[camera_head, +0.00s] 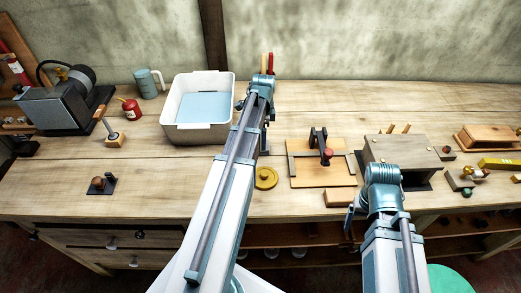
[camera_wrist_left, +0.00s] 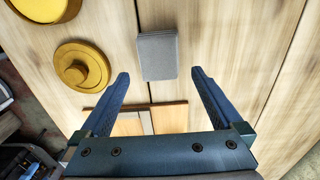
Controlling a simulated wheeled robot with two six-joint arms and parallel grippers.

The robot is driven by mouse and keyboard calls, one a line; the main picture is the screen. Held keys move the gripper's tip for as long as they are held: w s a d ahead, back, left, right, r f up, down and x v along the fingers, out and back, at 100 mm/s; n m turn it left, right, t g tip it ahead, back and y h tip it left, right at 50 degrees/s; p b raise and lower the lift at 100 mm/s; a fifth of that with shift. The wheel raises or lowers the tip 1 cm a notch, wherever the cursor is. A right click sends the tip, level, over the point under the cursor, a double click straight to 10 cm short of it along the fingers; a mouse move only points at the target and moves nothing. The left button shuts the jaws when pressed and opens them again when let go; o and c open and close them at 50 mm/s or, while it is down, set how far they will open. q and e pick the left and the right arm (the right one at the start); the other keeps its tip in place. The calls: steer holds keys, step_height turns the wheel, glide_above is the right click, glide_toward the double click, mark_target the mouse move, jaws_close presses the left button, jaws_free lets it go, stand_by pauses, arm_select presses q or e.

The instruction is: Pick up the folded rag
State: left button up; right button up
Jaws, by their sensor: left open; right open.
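A grey folded rag (camera_wrist_left: 158,55) lies flat on the wooden bench in the left wrist view. It is a small rounded rectangle. My left gripper (camera_wrist_left: 160,76) is open, with its two fingers apart at either side of the rag's near end and nothing between them that I can see held. In the head view my left arm covers the place where the rag lies, so I cannot see it there. My right gripper (camera_head: 351,218) is low at the bench's front edge, open, partly hidden by its own wrist.
A white bin (camera_head: 203,133) stands left of my left arm. A yellow round lidded piece (camera_head: 265,178) and a wooden board with a clamp (camera_head: 306,172) lie near the rag. A grey box (camera_head: 402,151) stands right.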

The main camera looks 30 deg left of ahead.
arm_select(q)
steer(key=f+b, duration=0.3)
steer(key=shift+s+a+f, duration=0.25)
steer(key=shift+a+f, duration=0.15)
steer(key=shift+f+b, duration=0.4)
steer(key=shift+b, duration=0.1)
steer(key=shift+r, duration=0.1)
steer(key=shift+c, duration=0.4)
steer(key=c, duration=1.2)
steer(key=shift+o, duration=0.2)
